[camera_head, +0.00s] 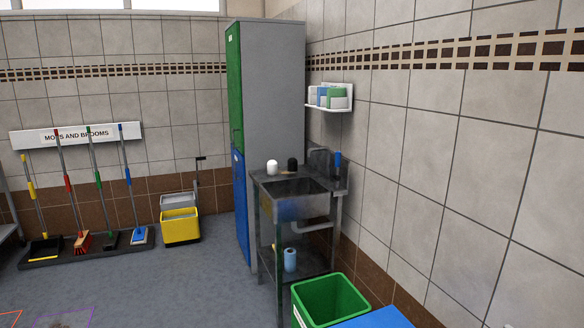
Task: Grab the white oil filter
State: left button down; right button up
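A small white rounded object (272,167), which looks like the white oil filter, stands upright on the left back part of the metal sink unit (262,180). A black object (292,164) of similar size stands just right of it, apart from it. Neither of my grippers shows in the head view, so nothing is seen near the white filter.
A green bin (330,300) and a blue-topped object (375,318) stand in front of the sink. A tall locker (265,100) rises behind it. A yellow mop bucket (180,222) and several brooms are at the left. The floor (190,280) left of the sink is clear.

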aim_at(272, 165)
jog(key=k, duration=0.35)
jog(key=k+z, duration=0.1)
jog(key=z, duration=0.35)
jog(key=k+z, duration=0.1)
jog(key=z, duration=0.3)
jog(key=l+z, duration=0.1)
jog(key=z, duration=0.35)
jog(key=i+j, duration=0.15)
jog(key=j, duration=0.2)
jog(key=i+j+z, duration=0.1)
jog(key=j, duration=0.25)
jog(key=i+j, duration=0.2)
jog(key=j, duration=0.2)
jog(key=i+j+z, duration=0.1)
jog(key=j, duration=0.25)
jog(key=i+j, duration=0.2)
jog(key=j, duration=0.2)
jog(key=i+j+z, duration=0.1)
jog(key=j, duration=0.3)
